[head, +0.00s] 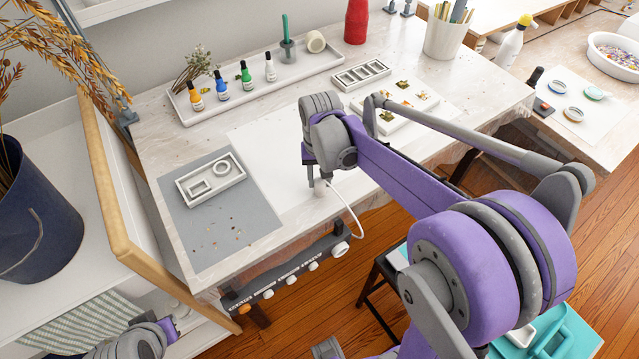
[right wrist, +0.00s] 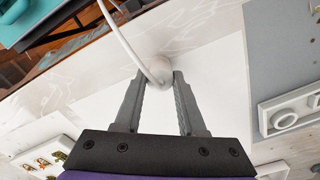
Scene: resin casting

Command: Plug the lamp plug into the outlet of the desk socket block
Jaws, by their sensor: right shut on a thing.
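My right gripper (head: 317,180) is shut on the lamp plug (head: 321,187), a small pale rounded piece, over the white sheet near the desk's front edge. In the right wrist view the plug (right wrist: 159,68) sits between the fingertips, with its white cord (right wrist: 122,34) running up and left. In the head view the cord (head: 352,212) curves down past the desk edge. A dark strip (head: 328,244) with several white round pieces runs below that edge; I cannot tell whether it is the socket block. Part of my left gripper (head: 168,329) shows at the lower left; its fingers are not visible.
A grey mat (head: 245,228) with a white mould (head: 183,198) lies left of the gripper. A tray (head: 330,64) with several small bottles stands behind. Another white mould (head: 362,77) and a cup of sticks (head: 443,42) are farther back. The white sheet (head: 262,140) has bare room.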

